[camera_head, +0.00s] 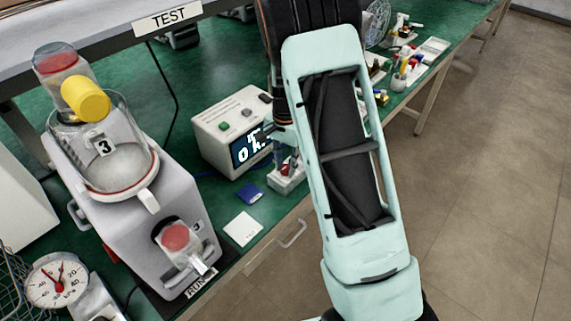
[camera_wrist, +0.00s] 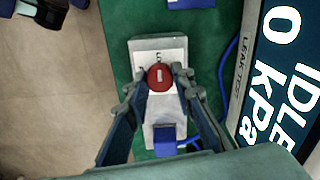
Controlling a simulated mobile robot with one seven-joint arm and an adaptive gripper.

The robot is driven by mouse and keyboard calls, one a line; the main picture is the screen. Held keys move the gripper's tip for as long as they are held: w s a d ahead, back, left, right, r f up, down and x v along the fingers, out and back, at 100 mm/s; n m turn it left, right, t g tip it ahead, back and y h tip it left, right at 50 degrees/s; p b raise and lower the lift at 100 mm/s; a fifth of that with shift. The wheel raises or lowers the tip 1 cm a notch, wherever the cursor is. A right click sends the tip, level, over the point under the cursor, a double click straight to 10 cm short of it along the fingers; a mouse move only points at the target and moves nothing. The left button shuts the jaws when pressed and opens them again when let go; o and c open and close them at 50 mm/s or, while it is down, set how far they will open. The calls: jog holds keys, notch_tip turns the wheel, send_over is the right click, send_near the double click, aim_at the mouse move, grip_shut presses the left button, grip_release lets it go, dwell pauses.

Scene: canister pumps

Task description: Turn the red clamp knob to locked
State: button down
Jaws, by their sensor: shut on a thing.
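The red clamp knob (camera_wrist: 159,76) sits on top of a small grey-white clamp fixture (camera_wrist: 166,111) in the wrist view. A short pale mark on the knob runs roughly up and down in the picture. My gripper (camera_wrist: 161,84) is shut on the knob, with one finger on its left side and one on its right. A white label with small dark marks lies just above the knob, partly covered; I cannot read it. In the head view the fixture (camera_head: 288,182) stands on the green bench in front of the tester, and my arm hides most of my gripper.
The leak tester (camera_head: 212,128) stands close beside the fixture; its screen (camera_wrist: 283,85) reads IDLE 0 kPa. A blue cable (camera_wrist: 228,75) runs between them. A grey pump machine with a yellow-capped canister (camera_head: 86,100) and a gauge (camera_head: 57,281) stand left. A white card (camera_head: 243,229) lies near the bench edge.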

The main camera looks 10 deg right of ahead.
aim_at(286, 167)
dwell(0.4)
jog(key=c, duration=1.7)
grip_release()
jog(key=shift+o, duration=0.2)
notch_tip(286, 167, up, 12)
jog(key=shift+r, duration=0.1)
